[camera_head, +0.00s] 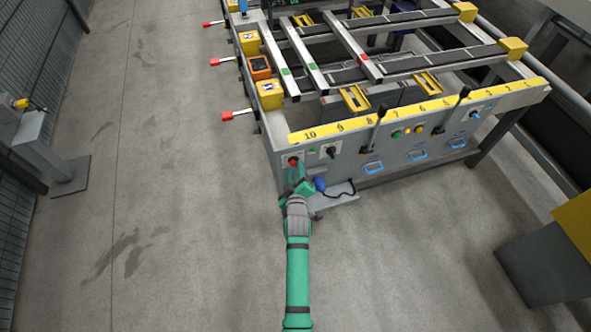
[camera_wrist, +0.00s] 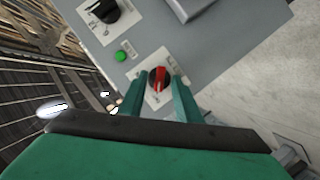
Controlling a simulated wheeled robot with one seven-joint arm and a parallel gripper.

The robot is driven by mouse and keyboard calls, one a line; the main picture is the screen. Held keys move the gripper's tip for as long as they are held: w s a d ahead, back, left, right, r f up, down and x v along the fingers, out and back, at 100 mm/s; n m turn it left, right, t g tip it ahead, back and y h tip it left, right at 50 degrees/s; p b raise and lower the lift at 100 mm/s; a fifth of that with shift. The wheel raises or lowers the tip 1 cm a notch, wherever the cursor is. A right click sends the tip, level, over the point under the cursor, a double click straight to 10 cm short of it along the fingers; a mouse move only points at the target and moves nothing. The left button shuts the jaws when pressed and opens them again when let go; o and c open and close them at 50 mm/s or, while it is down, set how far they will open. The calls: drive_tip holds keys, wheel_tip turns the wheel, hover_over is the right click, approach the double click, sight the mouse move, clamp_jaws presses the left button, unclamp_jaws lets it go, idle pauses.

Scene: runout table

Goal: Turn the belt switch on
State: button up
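A red rotary switch (camera_wrist: 158,80) on a pale label plate is set in the grey end panel of the table; it also shows in the head view (camera_head: 293,161). A black rotary switch (camera_wrist: 106,10) sits on its own plate nearby, also in the head view (camera_head: 331,152). I cannot read which plate names the belt. My gripper (camera_wrist: 160,92) has its two green fingers apart, one on each side of the red switch, with small gaps visible. I cannot tell how far the tips are from the panel. In the head view my arm hides part of this area.
A small green lamp (camera_wrist: 121,56) sits between the two switches. Black levers (camera_head: 382,112), lit buttons (camera_head: 407,131) and blue handles (camera_head: 373,168) line the panel to the right. A grey shelf (camera_head: 335,198) with a blue object (camera_head: 320,184) juts out below.

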drive_tip(key=shift+w, duration=0.2)
clamp_jaws()
drive_tip(key=shift+f, duration=0.1)
drive_tip(key=shift+w+d+m+g+y, duration=0.15)
drive_tip(key=shift+m+g+y, duration=0.3)
drive_tip(key=shift+m+y, duration=1.25)
drive_tip(key=shift+s+d+m+g+y, duration=0.15)
drive_tip(key=shift+m+g+y, duration=0.5)
drive_tip(key=shift+m, duration=1.7)
drive_tip(key=shift+w+d+m+g+y, duration=0.15)
drive_tip(key=shift+d+m+g+y, duration=0.05)
drive_tip(key=shift+m+y, duration=1.6)
drive_tip(key=shift+f+m+h, duration=0.1)
drive_tip(key=shift+m+h, duration=0.15)
drive_tip(key=shift+m, duration=0.1)
